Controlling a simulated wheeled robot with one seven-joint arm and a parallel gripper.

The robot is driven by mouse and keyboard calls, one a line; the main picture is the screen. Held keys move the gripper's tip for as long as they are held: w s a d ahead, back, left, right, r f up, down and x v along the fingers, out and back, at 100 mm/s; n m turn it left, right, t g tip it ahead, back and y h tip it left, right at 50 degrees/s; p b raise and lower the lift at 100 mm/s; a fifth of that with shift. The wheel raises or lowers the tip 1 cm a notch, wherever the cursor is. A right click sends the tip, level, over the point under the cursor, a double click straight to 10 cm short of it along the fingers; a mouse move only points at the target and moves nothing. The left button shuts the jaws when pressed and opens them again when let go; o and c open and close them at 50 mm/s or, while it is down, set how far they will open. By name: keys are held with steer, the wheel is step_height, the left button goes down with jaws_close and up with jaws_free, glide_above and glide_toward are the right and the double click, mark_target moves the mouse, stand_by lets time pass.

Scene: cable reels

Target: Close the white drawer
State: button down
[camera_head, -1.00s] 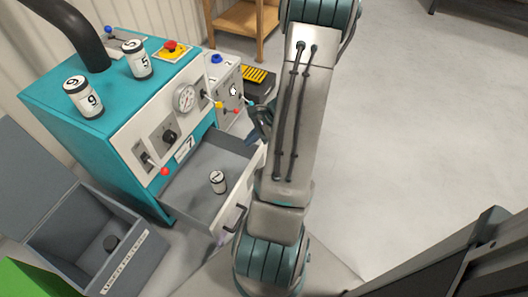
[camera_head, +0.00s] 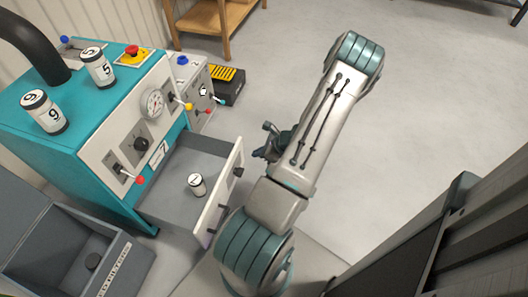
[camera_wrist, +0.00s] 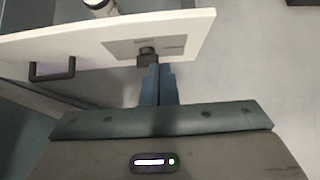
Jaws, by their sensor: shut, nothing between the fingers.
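The white drawer (camera_head: 214,212) is pulled out of the teal machine (camera_head: 55,140), with its grey inside showing. A small white, black-capped cylinder (camera_head: 196,184) marked 1 stands in it. The drawer front, also in the wrist view (camera_wrist: 100,43), has a black bar handle (camera_wrist: 52,69) and a dark knob (camera_wrist: 147,54). My gripper (camera_head: 262,153) is shut and empty, outside the drawer front near its far end. In the wrist view its fingertips (camera_wrist: 158,68) point at the front beside the knob; I cannot tell whether they touch.
White canisters marked 9 (camera_head: 44,112) and 5 (camera_head: 98,68) stand on the machine. A grey open box (camera_head: 120,272) lies at the lower left. A wooden shelf (camera_head: 222,20) stands at the back.

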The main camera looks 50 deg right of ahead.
mark_target(235, 154)
steer(key=w+f, duration=0.1)
steer(key=w, duration=0.1)
steer(key=w+a+b, duration=0.1)
steer(key=w, duration=0.1)
steer(key=w+a+f+b, duration=0.1)
steer(key=w, duration=0.1)
steer(key=shift+w+a+f, duration=0.15)
steer(key=shift+f, duration=0.2)
steer(key=shift+w, duration=0.1)
